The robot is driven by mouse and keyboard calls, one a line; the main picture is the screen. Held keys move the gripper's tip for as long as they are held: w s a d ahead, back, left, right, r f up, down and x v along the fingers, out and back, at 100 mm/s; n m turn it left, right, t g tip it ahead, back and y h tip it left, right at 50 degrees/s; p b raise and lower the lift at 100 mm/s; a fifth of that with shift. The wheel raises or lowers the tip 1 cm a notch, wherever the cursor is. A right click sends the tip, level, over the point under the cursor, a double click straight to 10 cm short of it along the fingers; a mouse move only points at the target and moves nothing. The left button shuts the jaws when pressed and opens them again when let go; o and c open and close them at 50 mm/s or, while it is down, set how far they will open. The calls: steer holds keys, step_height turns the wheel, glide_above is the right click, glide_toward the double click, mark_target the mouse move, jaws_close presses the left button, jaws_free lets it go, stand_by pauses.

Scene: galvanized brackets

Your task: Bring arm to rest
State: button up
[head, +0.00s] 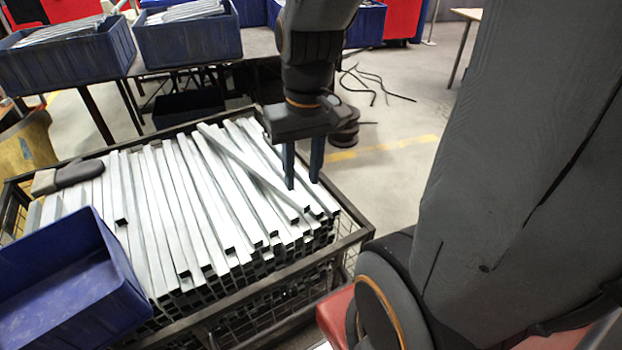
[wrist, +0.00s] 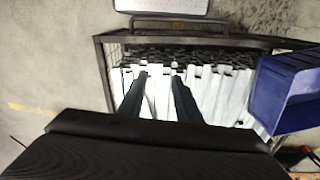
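My gripper (head: 303,186) points down over the right part of a wire crate (head: 290,268) filled with galvanized brackets (head: 160,205). Its two dark fingers are apart with nothing visible between them. In the wrist view my gripper (wrist: 160,80) also shows its fingers spread, with the pale brackets (wrist: 212,95) below and beyond them. One bracket (head: 245,165) lies slantwise across the top of the others, close to the fingertips. I cannot tell whether the fingers touch it.
A blue bin (head: 70,285) sits on the crate's left front and also shows in the wrist view (wrist: 290,90). A dark object (head: 68,175) lies on the brackets at the left. Blue bins (head: 190,40) stand on a table behind.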

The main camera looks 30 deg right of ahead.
steer(key=s, duration=0.3)
steer(key=shift+s+d+r, duration=0.1)
steer(key=shift+s+r, duration=0.1)
steer(key=shift+r, duration=0.05)
steer(key=a+r+n+p, duration=0.1)
steer(key=a+r+p, duration=0.2)
steer(key=p, duration=0.6)
step_height(320, 180, up, 2)
steer(key=shift+s+a, duration=0.2)
steer(key=shift+s, duration=0.2)
